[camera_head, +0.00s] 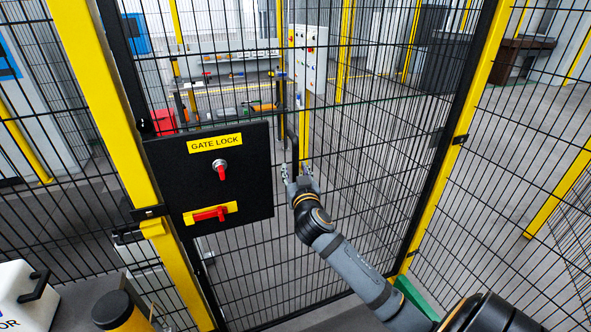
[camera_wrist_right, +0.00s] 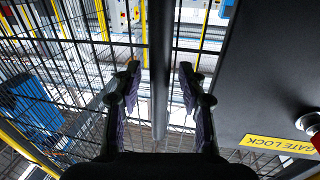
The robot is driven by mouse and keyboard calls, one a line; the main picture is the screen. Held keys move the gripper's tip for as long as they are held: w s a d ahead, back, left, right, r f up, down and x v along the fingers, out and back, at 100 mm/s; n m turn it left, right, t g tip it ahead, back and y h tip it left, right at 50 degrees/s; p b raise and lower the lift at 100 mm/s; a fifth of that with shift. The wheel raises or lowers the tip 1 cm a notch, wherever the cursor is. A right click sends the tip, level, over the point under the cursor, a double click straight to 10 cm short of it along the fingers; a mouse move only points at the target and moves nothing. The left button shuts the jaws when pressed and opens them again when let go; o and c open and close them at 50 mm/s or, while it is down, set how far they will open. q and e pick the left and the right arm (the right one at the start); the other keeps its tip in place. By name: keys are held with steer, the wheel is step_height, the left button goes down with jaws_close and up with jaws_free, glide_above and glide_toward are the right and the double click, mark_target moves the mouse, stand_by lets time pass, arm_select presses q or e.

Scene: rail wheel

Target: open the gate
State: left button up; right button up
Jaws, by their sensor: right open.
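The mesh gate (camera_head: 375,190) in its black frame stands shut between yellow posts, as far as I can see. A black lock plate (camera_head: 250,170) labelled GATE LOCK sits at its left side, with a red-tipped switch (camera_head: 220,170) and a red handle (camera_head: 210,214) on a yellow backing. A dark vertical bar handle (camera_head: 291,135) stands just right of the plate. My right gripper (camera_head: 296,170) is open at this handle. In the right wrist view the bar (camera_wrist_right: 160,45) runs between the open fingers (camera_wrist_right: 160,78), with visible gaps on both sides. My left gripper is out of view.
A white box (camera_head: 25,295) with a black handle and a yellow cylinder with a black cap (camera_head: 112,308) are at the lower left. A yellow post (camera_head: 110,120) stands left of the lock plate. Beyond the mesh are a control cabinet (camera_head: 311,60) and open floor.

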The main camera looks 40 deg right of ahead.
jaws_close()
steer(key=shift+w, duration=0.1)
stand_by(0.3)
